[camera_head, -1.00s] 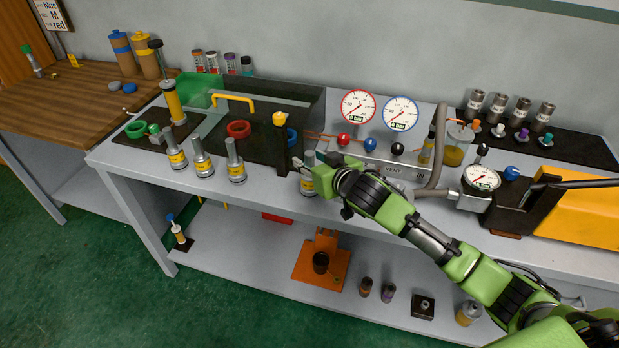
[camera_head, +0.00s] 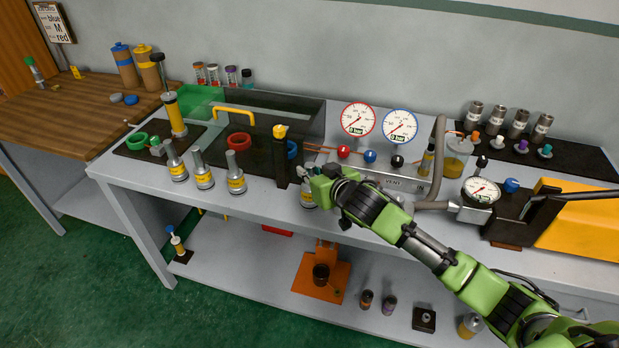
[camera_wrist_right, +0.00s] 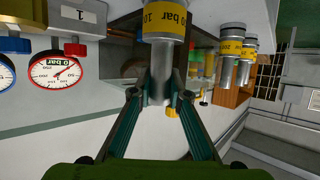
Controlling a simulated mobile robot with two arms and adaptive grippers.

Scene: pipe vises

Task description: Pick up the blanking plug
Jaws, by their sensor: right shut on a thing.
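My right gripper (camera_head: 304,174) is at the front edge of the bench top, right of the dark box. It is shut on the narrow grey stem of a metal cylinder (camera_head: 308,196) with a yellow band. In the head view the cylinder is mostly behind the gripper. It looks upright; I cannot tell if it is clear of the bench. No piece is marked as a blanking plug. My left gripper is out of view.
Three similar yellow-banded cylinders (camera_head: 235,180) stand to the left. The dark clear-walled box (camera_head: 268,165) is close on the left. The valve manifold (camera_head: 395,182) with two gauges is behind to the right. Small coloured plugs (camera_head: 521,147) stand on a black mat at the back right.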

